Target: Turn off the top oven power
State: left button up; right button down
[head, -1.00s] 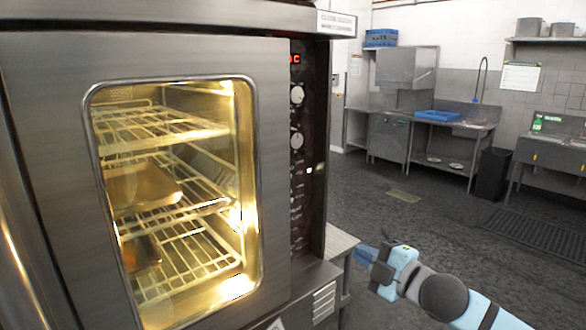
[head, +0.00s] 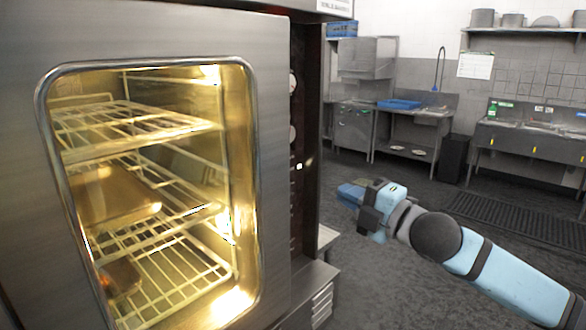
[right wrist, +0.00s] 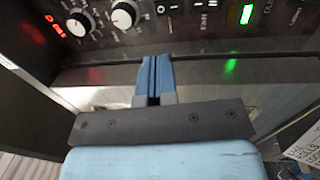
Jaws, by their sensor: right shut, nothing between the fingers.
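The oven (head: 270,120) fills the left of the head view, its door shut and its inside lit behind glass. Its dark control panel (head: 306,110) is seen nearly edge-on, with two white knobs and a small lit white spot. The right wrist view shows the panel sideways, with two knobs (right wrist: 125,14), red lit digits (right wrist: 55,28) and a green lit rocker switch (right wrist: 246,14) past the FAN label. My right gripper (head: 350,192) is shut and empty, to the right of the panel. Its blue fingertips (right wrist: 155,62) point at the panel, apparently just short of it. My left gripper is out of view.
Racks and trays (head: 115,195) sit inside the oven. A grey stand (head: 325,238) is beside the oven. Steel sinks and counters (head: 540,140) line the far wall, with a black bin (head: 453,158). The dark floor between is open.

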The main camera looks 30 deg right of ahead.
jog(key=p+x, duration=0.5)
jog(key=x, duration=0.9)
jog(key=shift+f, duration=0.1)
jog(key=shift+w, duration=0.1)
